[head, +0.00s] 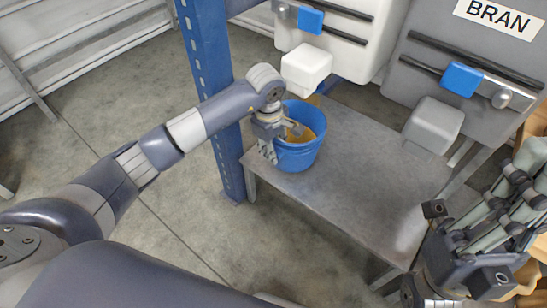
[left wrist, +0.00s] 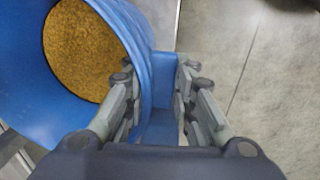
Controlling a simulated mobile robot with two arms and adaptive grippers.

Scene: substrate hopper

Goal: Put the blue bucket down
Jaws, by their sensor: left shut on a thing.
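The blue bucket (head: 299,151) holds yellow-brown grain and is at the left end of the grey metal bench (head: 345,185). I cannot tell for certain whether its bottom touches the bench top. My left gripper (head: 268,147) is shut on the bucket's left side. In the left wrist view, the bucket (left wrist: 142,40) fills the left, with grain inside, and the fingers of the left gripper (left wrist: 162,95) stand on either side of a blue part of its side. My right gripper (head: 495,215) is at the lower right, away from the bucket; its finger opening is unclear.
A white hopper (head: 335,45) stands behind the bucket, its spout (head: 306,68) close above it. A grey hopper labelled BRAN (head: 470,75) with a grey spout (head: 433,125) is to the right. A blue post (head: 208,75) rises left of the bucket. The bench's middle and right are clear.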

